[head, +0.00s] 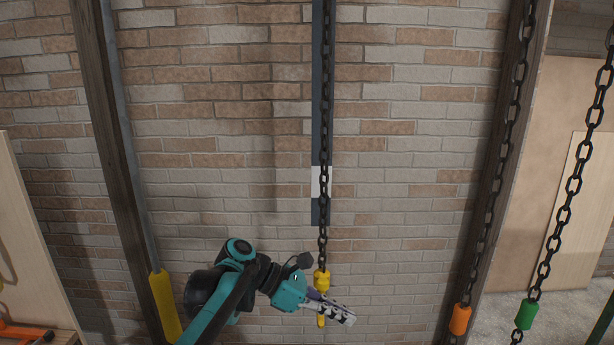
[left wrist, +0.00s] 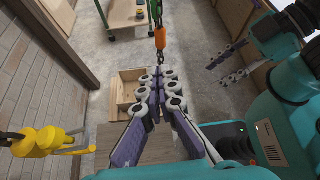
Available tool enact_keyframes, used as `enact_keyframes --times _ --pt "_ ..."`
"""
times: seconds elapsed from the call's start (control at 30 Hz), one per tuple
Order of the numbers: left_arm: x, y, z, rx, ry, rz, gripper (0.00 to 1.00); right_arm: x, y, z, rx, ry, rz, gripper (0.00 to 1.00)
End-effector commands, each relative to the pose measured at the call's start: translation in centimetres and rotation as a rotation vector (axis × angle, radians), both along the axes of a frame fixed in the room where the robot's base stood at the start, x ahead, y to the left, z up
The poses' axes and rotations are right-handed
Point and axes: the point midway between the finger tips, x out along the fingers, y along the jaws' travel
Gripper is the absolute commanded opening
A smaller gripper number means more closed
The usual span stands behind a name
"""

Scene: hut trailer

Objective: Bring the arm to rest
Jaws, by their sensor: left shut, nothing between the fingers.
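My left gripper (head: 345,316) is at the lower middle of the head view, on a teal and black arm. Its fingers are shut with nothing between them. In the left wrist view the purple and white fingers (left wrist: 158,82) come together at their tips. A yellow hook (head: 321,281) on a black chain hangs right beside the gripper in the head view; I cannot tell if they touch. My right gripper (left wrist: 222,70) shows at the upper right of the left wrist view, its fingers apart and empty. It is outside the head view.
Black chains hang with an orange hook block (head: 460,319) and a green one (head: 530,314) at the right. A brick wall (head: 220,130) stands behind, with dark posts at both sides. A wooden box (left wrist: 126,92) stands on the floor below the left gripper.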

Motion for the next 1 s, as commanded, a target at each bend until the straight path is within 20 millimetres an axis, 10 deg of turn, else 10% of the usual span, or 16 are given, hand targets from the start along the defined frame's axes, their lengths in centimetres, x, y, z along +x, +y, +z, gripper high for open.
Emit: enact_keyframes --times 0.57,1.0 --pt "-4.2 5.5 -6.8 0.260 -0.463 -0.126 0.00 0.0 0.0 -3.0 0.000 0.000 0.000 0.40" --pt "-12.8 19.5 -21.1 0.926 -1.207 -0.800 0.00 0.0 0.0 -8.8 0.000 0.000 0.000 0.40"
